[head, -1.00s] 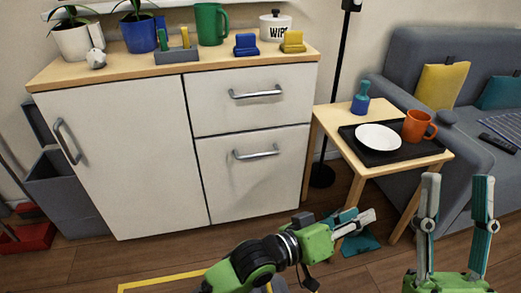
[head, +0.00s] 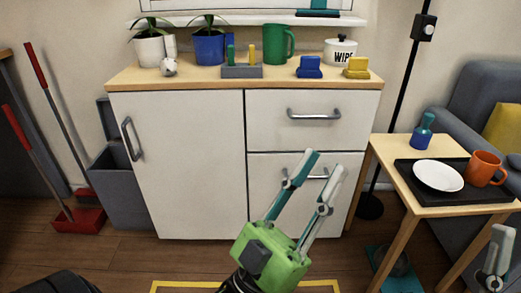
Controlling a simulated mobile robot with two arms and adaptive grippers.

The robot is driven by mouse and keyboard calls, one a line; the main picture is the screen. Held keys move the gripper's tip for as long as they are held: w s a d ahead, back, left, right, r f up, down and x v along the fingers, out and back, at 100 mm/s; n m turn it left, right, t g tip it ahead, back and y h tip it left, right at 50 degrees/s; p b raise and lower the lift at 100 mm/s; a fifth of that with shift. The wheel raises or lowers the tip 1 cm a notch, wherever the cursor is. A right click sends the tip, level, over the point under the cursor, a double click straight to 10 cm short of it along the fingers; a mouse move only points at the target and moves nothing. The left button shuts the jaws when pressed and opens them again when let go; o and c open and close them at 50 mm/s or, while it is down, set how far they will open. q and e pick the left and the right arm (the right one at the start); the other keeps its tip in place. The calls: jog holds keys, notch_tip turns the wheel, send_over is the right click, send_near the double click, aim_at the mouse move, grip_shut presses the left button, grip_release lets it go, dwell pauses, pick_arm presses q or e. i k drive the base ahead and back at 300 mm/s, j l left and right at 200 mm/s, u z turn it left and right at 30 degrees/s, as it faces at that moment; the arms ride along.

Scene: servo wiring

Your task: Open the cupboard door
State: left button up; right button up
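The white cupboard (head: 185,205) stands against the wall. Its tall door (head: 195,150) on the left side is closed. The door's metal bar handle (head: 128,138) is upright near the door's left edge. My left gripper (head: 325,162) is in front of the drawers, right of the door and well away from the handle. Its two fingers point up, spread apart with nothing between them, and partly cover the lower drawer handle (head: 315,173). My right gripper (head: 495,265) is only partly in view at the lower right edge, so its opening does not show.
Plants, a green mug (head: 278,45) and several small items stand on the cupboard top. A grey bin (head: 122,190) and red-handled tools (head: 55,150) stand left of the door. A side table (head: 395,165) with a tray stands right.

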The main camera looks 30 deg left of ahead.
aim_at(186, 148)
jog(key=u, duration=1.7)
jog(key=i+j+z, duration=0.5)
jog(key=j, duration=0.25)
